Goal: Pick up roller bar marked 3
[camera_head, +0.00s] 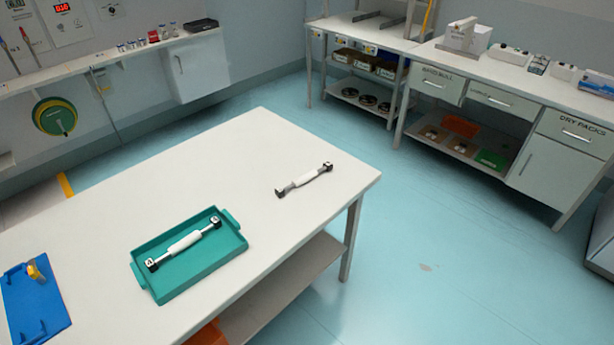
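A roller bar (305,180) with a white middle, grey shaft and black end blocks lies on the bare white table near its far right corner. A second roller bar (184,243) with a white middle and black end blocks lies slantwise in a green tray (204,264). The end blocks carry small pale marks, too small to read, so I cannot tell which bar is marked 3. Neither of my grippers is in view.
The white table (240,150) has free room around the tray and bar. A blue fixture (38,310) with a yellow-grey piece sits at its left. Workbenches with drawers (500,98) stand across the open blue floor. A wall shelf (90,62) is at the upper left.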

